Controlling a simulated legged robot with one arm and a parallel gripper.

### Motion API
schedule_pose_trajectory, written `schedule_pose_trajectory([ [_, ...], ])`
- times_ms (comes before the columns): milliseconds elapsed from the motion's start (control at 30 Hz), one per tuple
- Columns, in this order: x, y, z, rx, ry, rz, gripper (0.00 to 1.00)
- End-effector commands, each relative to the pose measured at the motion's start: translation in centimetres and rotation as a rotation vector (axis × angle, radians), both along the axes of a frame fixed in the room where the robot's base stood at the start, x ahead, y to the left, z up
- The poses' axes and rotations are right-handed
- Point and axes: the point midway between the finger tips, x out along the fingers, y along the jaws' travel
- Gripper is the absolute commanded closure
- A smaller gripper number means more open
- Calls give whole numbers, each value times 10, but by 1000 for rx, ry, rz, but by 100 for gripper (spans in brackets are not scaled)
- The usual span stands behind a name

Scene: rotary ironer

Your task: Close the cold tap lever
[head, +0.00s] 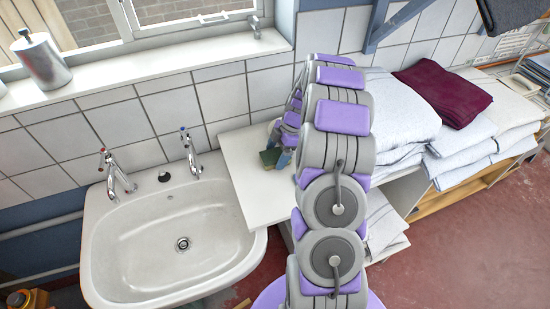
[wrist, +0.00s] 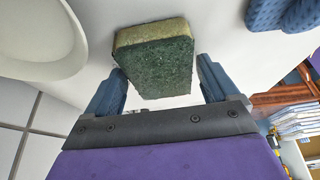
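The cold tap (head: 190,150), marked with a blue dot on its lever, stands at the right of the back rim of the white sink (head: 243,262). Its lever tilts up; I cannot tell from its angle whether it is open. The other tap (head: 115,172), marked red, stands to its left. My gripper (head: 279,146) is low over the white worktop, right of the cold tap and apart from it. In the wrist view my gripper (wrist: 158,85) has its blue fingers spread, with a green and yellow sponge (wrist: 155,65) lying in front of and between them. No tap shows there.
The sponge also shows on the worktop (head: 240,175) in the head view. Folded towels (head: 400,110) are stacked to the right of my arm. A windowsill (head: 150,70) with a metal canister (head: 41,62) runs above the tiled wall. The sink bowl is empty.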

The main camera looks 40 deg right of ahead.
Motion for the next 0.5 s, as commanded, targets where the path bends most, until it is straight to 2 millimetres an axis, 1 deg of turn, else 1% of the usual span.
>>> schedule_pose_trajectory([
  [33, 0, 0, 0, 0, 0, 0, 17],
  [67, 0, 0, 0, 0, 0, 0, 20],
  [433, 0, 0, 0, 0, 0, 0, 56],
  [500, 0, 0, 0, 0, 0, 0, 58],
])
